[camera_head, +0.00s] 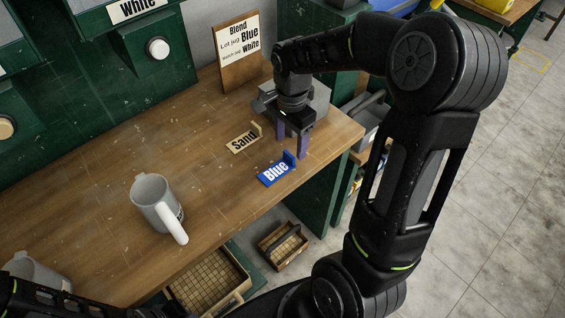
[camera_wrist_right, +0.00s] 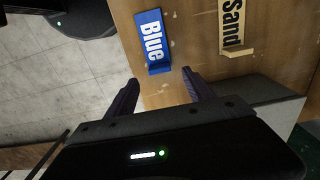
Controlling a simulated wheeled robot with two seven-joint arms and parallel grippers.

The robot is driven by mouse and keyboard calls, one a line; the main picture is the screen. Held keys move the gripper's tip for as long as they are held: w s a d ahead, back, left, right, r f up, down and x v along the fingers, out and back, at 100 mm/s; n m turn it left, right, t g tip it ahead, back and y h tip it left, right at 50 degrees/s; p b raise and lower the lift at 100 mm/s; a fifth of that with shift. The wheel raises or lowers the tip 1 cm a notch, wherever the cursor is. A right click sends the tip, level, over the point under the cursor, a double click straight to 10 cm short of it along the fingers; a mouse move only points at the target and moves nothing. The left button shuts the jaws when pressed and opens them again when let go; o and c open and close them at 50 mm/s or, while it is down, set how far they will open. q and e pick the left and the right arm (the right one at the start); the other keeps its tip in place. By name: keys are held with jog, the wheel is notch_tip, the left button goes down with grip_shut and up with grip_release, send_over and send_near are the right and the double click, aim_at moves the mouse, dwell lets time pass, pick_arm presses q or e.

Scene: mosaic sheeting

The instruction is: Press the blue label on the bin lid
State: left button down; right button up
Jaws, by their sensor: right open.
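The blue label plate (camera_head: 272,174) reads "Blue" and lies on the wooden bench top near its front edge, with a small upright tab at its right end. It also shows in the right wrist view (camera_wrist_right: 149,38). My right gripper (camera_head: 291,146) is open and empty, fingers pointing down, just behind and right of the blue plate and apart from it. Its fingers also show in the right wrist view (camera_wrist_right: 160,78). A grey box (camera_head: 318,96) stands partly hidden behind the gripper; I cannot tell whether it is the bin. My left gripper is out of view.
A tan "Sand" plate (camera_head: 242,140) lies behind the blue one. A grey jug (camera_head: 152,190) stands to the left on the bench (camera_head: 95,245). A sign board (camera_head: 240,55) stands at the back. Trays (camera_head: 283,247) sit below the front edge. Bench space between jug and plates is clear.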

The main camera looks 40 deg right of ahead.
aim_at(290, 154)
notch_tip(290, 154, down, 5)
jog(key=shift+f+p, duration=0.1)
jog(key=shift+p, duration=0.5)
jog(key=shift+c, duration=0.3)
grip_shut()
dwell(0.6)
